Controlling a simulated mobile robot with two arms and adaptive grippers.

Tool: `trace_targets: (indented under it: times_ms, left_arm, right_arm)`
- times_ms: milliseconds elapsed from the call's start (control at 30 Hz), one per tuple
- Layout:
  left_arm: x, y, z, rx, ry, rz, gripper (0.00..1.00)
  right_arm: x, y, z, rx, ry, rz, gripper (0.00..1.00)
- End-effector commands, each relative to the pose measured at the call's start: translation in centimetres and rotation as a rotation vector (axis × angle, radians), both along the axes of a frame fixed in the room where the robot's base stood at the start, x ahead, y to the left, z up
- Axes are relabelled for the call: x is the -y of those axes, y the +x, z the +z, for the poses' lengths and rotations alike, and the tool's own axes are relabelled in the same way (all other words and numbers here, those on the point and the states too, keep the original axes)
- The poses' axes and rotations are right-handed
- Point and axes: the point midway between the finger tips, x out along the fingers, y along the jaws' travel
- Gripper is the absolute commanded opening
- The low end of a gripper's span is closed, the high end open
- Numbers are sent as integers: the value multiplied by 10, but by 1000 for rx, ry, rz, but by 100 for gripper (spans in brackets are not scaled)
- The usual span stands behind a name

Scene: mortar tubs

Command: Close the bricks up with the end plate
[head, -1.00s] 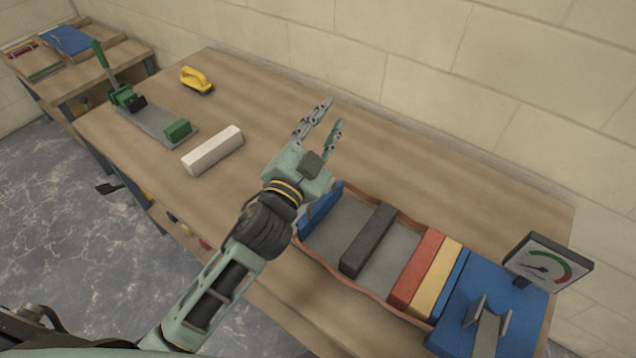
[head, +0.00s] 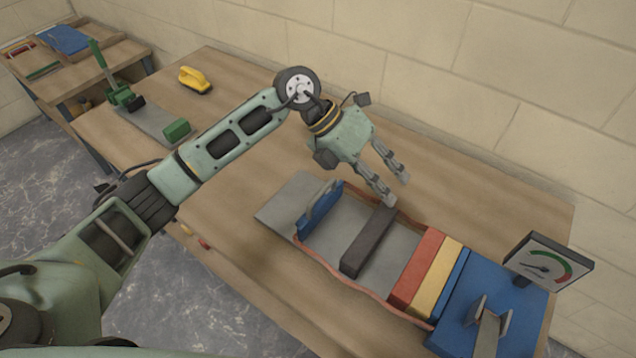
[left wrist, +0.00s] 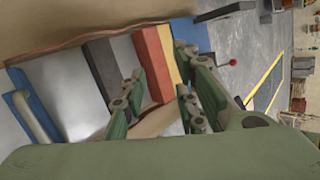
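The end plate (head: 318,212) is a blue upright plate with a handle at the left end of the tray; it also shows in the left wrist view (left wrist: 22,118). A dark grey brick (head: 368,243) lies in the tray, apart from the end plate and from the other bricks. A red brick (head: 416,268) and a yellow brick (head: 436,277) sit side by side near the right end, against a blue plate (head: 451,284). My left gripper (head: 396,189) is open and empty, above the tray's back edge near the dark brick. My right gripper is not in view.
A blue block (head: 505,310) with a dial gauge (head: 545,264) stands at the right. A green clamp tool (head: 124,97) and a yellow-handled tool (head: 195,80) lie at the back left. The table behind the tray is clear.

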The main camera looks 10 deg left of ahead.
Motion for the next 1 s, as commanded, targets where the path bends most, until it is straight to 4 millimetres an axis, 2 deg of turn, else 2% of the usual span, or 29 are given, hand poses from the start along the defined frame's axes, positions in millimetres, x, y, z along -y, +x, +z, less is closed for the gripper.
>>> trace_targets:
  times_ms: [33,100,200,300,367,467,567,800,1000]
  left_arm:
    - [-24,10,-5,9,111,0,28]
    - [-57,19,-12,6,259,4,28]
    - [-99,28,-14,-5,429,23,28]
    - [-128,33,-12,-18,540,41,28]
    - [-139,34,-11,-24,580,49,28]
    - [-146,35,-13,-31,609,56,28]
    - [-144,33,-22,-33,611,54,28]
    - [-136,29,-60,-34,609,51,28]
    - [-132,29,-81,-31,607,54,28]
  right_arm:
    - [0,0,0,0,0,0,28]
    - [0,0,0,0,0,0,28]
    - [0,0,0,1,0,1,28]
    - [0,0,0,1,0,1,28]
    - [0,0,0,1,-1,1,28]
    - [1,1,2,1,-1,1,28]
    - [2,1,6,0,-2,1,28]
    - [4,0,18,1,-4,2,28]
    - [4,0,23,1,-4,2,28]
